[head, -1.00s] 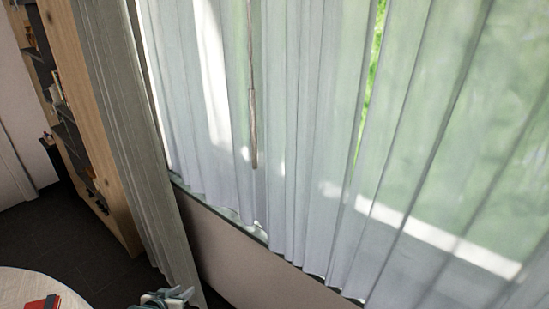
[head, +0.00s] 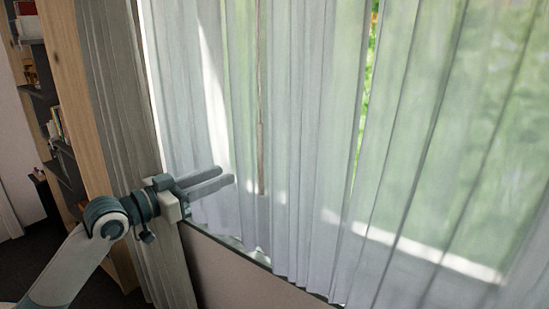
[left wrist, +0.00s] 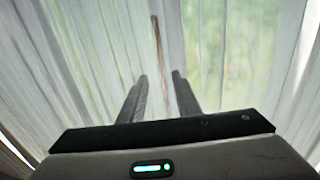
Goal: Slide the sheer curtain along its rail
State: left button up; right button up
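The sheer curtain (head: 312,130) hangs in pale, translucent folds across the window in the head view. It also fills the background of the left wrist view (left wrist: 235,55). A thin brown wand (head: 260,150) hangs down along it. The wand also shows in the left wrist view (left wrist: 157,40), running down toward the space between my fingers. My left gripper (head: 225,176) is raised at the left part of the curtain, left of the wand. Its two fingers (left wrist: 160,75) are apart, with nothing clearly held. Whether they touch the cloth I cannot tell. The rail and my right gripper are out of view.
A thicker grey curtain (head: 115,110) hangs left of the sheer one, behind my left arm. A wooden shelf unit (head: 75,90) with books stands further left. A low wall (head: 235,275) runs below the window.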

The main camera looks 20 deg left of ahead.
pick_arm(q)
jog(key=p+x, duration=0.7)
jog(key=x, duration=1)
jog(key=shift+w, duration=0.25)
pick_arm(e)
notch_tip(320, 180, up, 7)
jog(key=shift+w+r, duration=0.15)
pick_arm(q)
jog(key=shift+d, duration=0.1)
grip_shut()
